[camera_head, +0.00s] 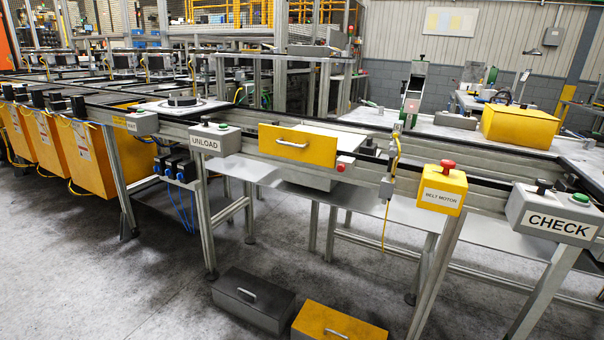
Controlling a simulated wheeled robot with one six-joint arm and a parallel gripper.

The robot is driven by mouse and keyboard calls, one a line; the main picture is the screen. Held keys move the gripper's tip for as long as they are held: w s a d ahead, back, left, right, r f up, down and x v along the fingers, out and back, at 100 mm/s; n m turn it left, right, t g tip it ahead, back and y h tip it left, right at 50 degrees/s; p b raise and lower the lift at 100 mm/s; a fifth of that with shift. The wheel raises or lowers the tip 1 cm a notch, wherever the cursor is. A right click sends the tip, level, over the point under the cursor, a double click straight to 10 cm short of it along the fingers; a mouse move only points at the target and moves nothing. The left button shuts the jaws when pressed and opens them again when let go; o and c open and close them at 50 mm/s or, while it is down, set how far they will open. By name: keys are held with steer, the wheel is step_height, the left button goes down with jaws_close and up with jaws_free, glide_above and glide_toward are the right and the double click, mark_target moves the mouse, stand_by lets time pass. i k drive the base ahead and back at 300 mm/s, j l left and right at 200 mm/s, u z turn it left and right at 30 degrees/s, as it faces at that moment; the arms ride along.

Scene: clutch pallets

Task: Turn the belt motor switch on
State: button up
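The belt motor switch is a yellow box (441,190) labelled "BELT MOTOR", mounted on the front rail of the conveyor, right of centre in the head view. A red knob or button (447,165) sits on its top. I cannot tell from this view what setting it is in. My gripper is not in the picture, and nothing touches the box.
A grey "CHECK" box (553,213) with a green button is to the right, and a grey "UNLOAD" box (215,139) to the left. A yellow handled panel (297,145) is on the rail. A dark case (253,298) and a yellow case (338,324) lie on the floor. Open floor lies front left.

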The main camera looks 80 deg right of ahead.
mark_target(447, 165)
steer(key=j+z, duration=0.15)
steer(key=z, duration=2.9)
